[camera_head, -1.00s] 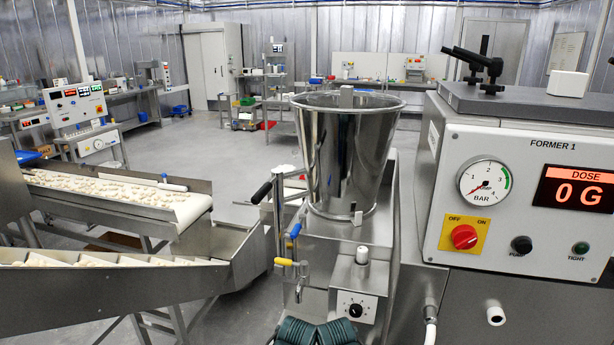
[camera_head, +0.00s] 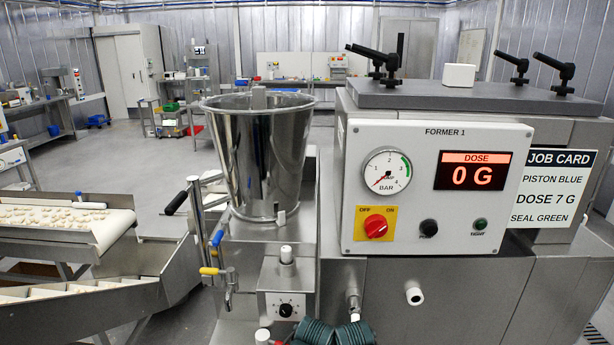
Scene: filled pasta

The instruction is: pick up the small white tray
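I cannot make out a small white tray in the head view. A small white block-shaped object (camera_head: 458,76) sits on the grey top plate of the former; its sides look solid, and I cannot tell whether it is hollow. Neither gripper's fingertips show.
The former's control box (camera_head: 436,185) stands close in front, its display reading 0 G. A job card (camera_head: 551,187) is at its right. A steel hopper (camera_head: 258,155) stands left of it. A conveyor (camera_head: 60,230) with pasta pieces is at left. Open floor (camera_head: 140,165) lies behind.

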